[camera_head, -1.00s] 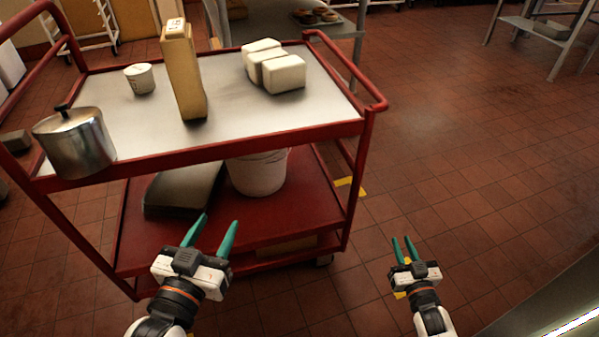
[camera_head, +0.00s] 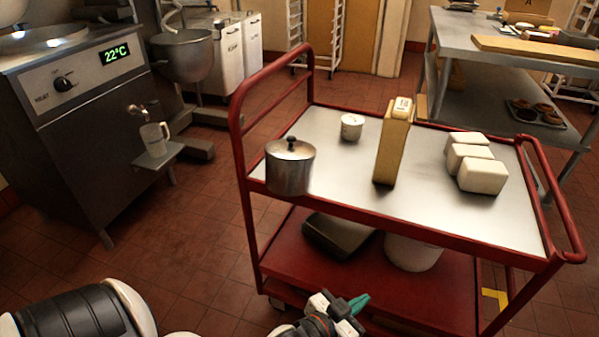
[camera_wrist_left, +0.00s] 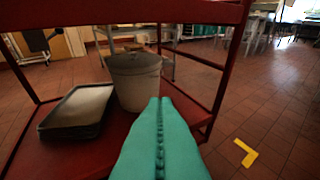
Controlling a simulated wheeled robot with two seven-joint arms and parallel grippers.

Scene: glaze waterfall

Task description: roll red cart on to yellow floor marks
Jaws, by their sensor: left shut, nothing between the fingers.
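The red cart (camera_head: 400,223) stands in the right half of the head view, and its red frame also shows in the wrist view (camera_wrist_left: 190,15). A yellow floor mark (camera_head: 495,297) shows under the cart's right end; a yellow corner mark (camera_wrist_left: 245,152) lies on bare floor right of the cart in the wrist view. My left gripper (camera_head: 359,304) is shut and empty, at the near side of the cart by its lower shelf. In the wrist view its green fingers (camera_wrist_left: 161,130) meet, pointing towards the lidded bucket (camera_wrist_left: 136,80). My right gripper is out of view.
On the cart's top are a metal pot (camera_head: 289,170), a small tub (camera_head: 352,127), a tall carton (camera_head: 392,145) and white blocks (camera_head: 482,176). A machine (camera_head: 85,130) stands left, a steel table (camera_head: 500,45) behind right. Tiled floor between machine and cart is clear.

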